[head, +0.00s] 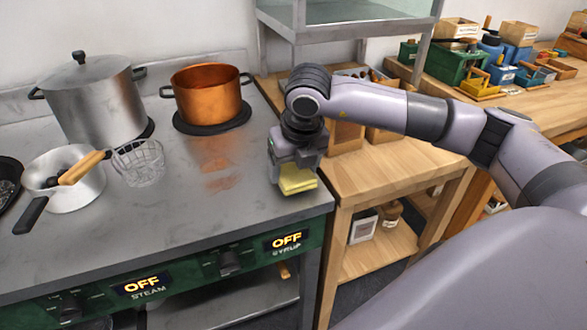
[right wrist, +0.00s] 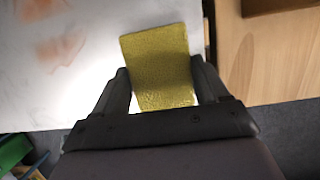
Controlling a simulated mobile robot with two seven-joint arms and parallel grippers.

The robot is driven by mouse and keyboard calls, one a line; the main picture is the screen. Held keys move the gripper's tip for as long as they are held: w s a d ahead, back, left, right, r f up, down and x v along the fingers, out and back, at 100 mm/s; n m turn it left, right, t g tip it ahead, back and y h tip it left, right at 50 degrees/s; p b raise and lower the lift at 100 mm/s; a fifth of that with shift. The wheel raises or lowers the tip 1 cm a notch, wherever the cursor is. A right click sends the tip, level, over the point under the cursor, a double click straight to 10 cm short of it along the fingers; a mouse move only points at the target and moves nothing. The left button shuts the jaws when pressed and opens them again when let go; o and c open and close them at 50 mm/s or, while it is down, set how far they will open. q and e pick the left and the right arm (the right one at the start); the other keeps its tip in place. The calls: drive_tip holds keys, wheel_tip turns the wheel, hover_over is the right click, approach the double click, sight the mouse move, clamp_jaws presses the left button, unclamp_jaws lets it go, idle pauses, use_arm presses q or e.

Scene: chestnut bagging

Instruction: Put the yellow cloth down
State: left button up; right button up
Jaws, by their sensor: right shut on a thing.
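The yellow cloth (head: 298,180) is a small folded square at the front right corner of the metal stove top (head: 240,206). My right gripper (head: 294,168) is above it, pointing down, and shut on it. In the right wrist view the cloth (right wrist: 158,62) sits between the two fingers (right wrist: 162,88). I cannot tell whether the cloth touches the metal or is just above it. Faint orange smears (head: 215,165) mark the metal to the left of the cloth; they also show in the right wrist view (right wrist: 60,48). My left gripper is not in view.
A copper pot (head: 208,98) stands behind on a burner. A wooden table (head: 400,175) adjoins at right. The front middle of the stove top is clear.

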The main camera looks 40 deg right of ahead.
drive_tip(key=shift+f, duration=0.45)
drive_tip(key=shift+f, duration=0.1)
drive_tip(key=o, duration=0.9)
drive_tip(key=shift+o, duration=0.2)
